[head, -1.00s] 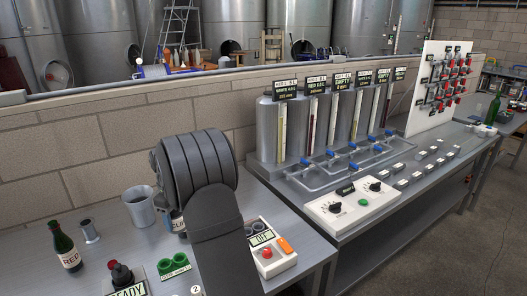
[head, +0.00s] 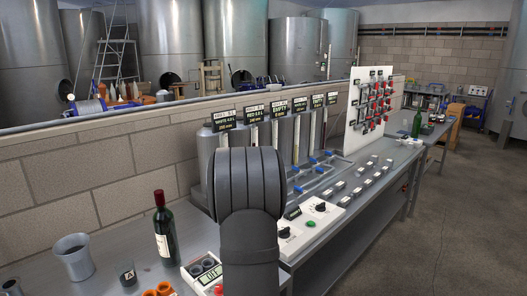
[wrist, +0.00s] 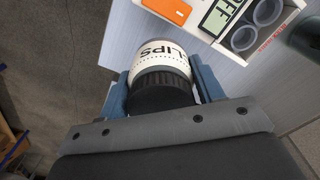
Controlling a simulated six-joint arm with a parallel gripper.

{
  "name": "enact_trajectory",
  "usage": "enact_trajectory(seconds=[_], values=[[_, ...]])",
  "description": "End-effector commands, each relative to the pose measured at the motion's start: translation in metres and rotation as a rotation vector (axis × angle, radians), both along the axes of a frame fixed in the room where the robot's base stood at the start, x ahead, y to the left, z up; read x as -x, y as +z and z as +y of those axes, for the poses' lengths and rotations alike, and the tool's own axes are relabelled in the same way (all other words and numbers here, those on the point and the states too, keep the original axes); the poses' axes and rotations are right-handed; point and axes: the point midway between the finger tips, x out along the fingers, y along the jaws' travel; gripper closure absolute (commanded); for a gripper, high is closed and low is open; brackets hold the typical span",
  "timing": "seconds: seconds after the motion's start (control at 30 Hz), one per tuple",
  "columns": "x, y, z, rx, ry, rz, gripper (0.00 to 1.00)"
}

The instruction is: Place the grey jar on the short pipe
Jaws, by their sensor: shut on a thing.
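In the wrist view my gripper (wrist: 163,88) is shut on a jar (wrist: 157,53). The jar has a dark ribbed lid facing the camera and a white label on which "LIPS" can be read. Little of its body shows, so its grey colour is hard to confirm. One blue finger lies on each side of it. It is near the bench edge, below a white device; its height above the bench is unclear. In the head view my arm hides both gripper and jar. I cannot make out the short pipe in either current view.
In the head view a grey pitcher (head: 73,262), a glass marked A (head: 128,275) and a dark wine bottle (head: 166,236) stand on the left bench. A white device (wrist: 232,30) with a display and round cups is close beside the jar. A white control box (head: 311,225) stands right.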

Motion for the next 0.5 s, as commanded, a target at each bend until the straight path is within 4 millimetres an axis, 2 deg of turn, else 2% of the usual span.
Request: enact_trajectory(seconds=[0.03, 0.1, 0.2, 0.33, 0.5], values=[[0.001, 0.000, -0.017, 0.000, -0.063, 0.000, 0.69], [0.003, -0.001, -0.034, 0.000, -0.137, 0.000, 0.69], [0.006, -0.002, -0.050, 0.000, -0.206, 0.001, 0.69], [0.007, -0.002, -0.059, 0.000, -0.245, 0.000, 0.69], [0.007, -0.002, -0.059, 0.000, -0.248, -0.001, 0.69]])
